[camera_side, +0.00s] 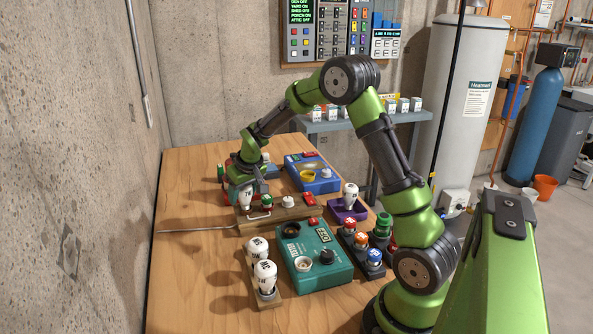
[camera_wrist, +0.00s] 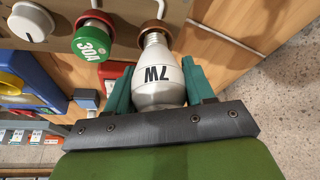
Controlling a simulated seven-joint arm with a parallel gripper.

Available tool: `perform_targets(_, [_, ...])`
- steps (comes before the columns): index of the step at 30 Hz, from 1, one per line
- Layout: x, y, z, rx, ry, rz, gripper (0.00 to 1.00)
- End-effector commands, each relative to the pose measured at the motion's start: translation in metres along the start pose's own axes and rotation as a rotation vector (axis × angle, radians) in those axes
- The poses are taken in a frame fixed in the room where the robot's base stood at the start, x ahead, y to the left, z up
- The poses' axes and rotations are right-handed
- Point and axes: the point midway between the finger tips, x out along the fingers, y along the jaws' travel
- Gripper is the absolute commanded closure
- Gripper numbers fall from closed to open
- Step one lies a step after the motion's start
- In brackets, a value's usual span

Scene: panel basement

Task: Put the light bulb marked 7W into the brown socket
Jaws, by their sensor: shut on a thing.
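The white 7W bulb (camera_wrist: 158,72) is between the two teal fingers of my gripper (camera_wrist: 158,88), which is shut on it. Its mark shows upside down in the wrist view. Its narrow base points at the brown socket (camera_wrist: 153,26) on a wooden board and meets the socket's rim in the picture. I cannot tell how deep the base sits. In the side view my gripper (camera_side: 241,180) points down over the left end of the board (camera_side: 283,213), with the bulb (camera_side: 246,196) below it. The socket is hard to make out there.
A green 30A fuse (camera_wrist: 90,44) and a white knob (camera_wrist: 31,22) sit in line beside the socket. A teal box (camera_side: 318,276), two more bulbs (camera_side: 265,272) in a rack, a purple tray (camera_side: 345,213) holding a bulb, and a blue box (camera_side: 325,183) stand around. The left table is mostly clear.

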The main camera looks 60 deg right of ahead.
Motion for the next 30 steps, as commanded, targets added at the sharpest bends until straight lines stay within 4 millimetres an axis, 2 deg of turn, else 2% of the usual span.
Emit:
perform_targets(10, [0.006,0.0,0.003,0.0,0.0,0.0,0.78])
perform_targets(11, [0.006,0.0,0.002,0.0,0.001,0.0,0.43])
perform_targets(12, [0.006,0.0,0.002,0.0,0.001,0.0,0.36])
perform_targets(22, [0.004,0.0,0.002,0.0,0.001,0.0,0.36])
perform_targets(30, [-0.017,0.0,0.002,-0.001,0.002,0.0,0.36])
